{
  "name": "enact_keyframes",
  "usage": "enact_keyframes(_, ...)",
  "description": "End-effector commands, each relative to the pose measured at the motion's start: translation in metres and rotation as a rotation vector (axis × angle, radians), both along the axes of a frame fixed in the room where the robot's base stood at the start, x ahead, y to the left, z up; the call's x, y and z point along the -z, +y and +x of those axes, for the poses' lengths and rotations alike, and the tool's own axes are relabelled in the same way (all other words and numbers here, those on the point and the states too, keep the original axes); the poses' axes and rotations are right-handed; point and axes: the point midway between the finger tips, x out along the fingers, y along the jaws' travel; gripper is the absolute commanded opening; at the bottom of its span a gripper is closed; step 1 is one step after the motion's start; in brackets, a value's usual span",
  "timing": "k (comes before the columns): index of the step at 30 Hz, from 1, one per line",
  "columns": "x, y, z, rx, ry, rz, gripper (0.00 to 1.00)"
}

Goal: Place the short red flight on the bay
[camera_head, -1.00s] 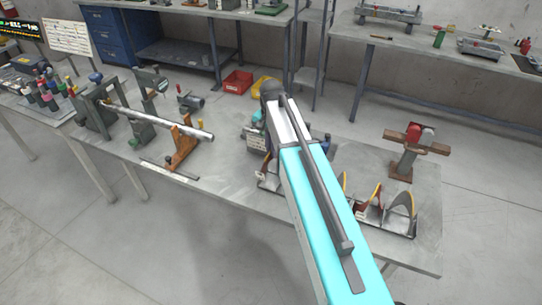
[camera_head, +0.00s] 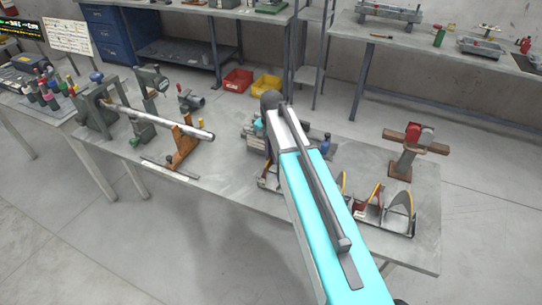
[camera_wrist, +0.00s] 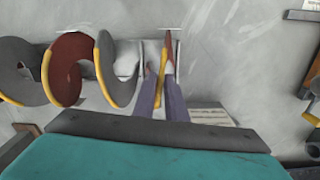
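A short red flight (camera_wrist: 169,52) with a yellow edge shows nearly edge-on in the wrist view. My gripper (camera_wrist: 161,82) has its two purple-grey fingers close on either side of it, with the yellow edge filling the narrow gap. They look shut on it. The flight's lower part is hard to make out against the pale holder. In the head view my arm hides the gripper and this flight. Left of it in the wrist view stand a grey flight (camera_wrist: 115,70), a larger red flight (camera_wrist: 69,70) and another grey flight (camera_wrist: 20,72). I cannot tell which part is the bay.
In the head view the large red flight (camera_head: 372,207) and a grey flight (camera_head: 401,208) stand at the bench's right. A brown wooden stand (camera_head: 404,160) is behind them. A shaft on supports (camera_head: 160,118) stands at the left. The bench middle (camera_head: 225,165) is clear.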

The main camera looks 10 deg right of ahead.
Motion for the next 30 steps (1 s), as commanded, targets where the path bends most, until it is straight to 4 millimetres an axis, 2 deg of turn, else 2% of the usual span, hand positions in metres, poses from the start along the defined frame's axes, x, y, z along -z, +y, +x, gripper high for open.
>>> enact_keyframes(1, 0.0, 0.0, 0.0, 0.0, 0.0, 0.0, 0.21)
enact_keyframes(2, 0.0, 0.0, 0.0, 0.0, 0.0, 0.0, 0.26)
enact_keyframes(17, -0.005, 0.0, 0.0, 0.0, 0.0, 0.0, 0.26)
enact_keyframes(30, -0.039, 0.0, 0.001, 0.001, -0.002, -0.001, 0.26)
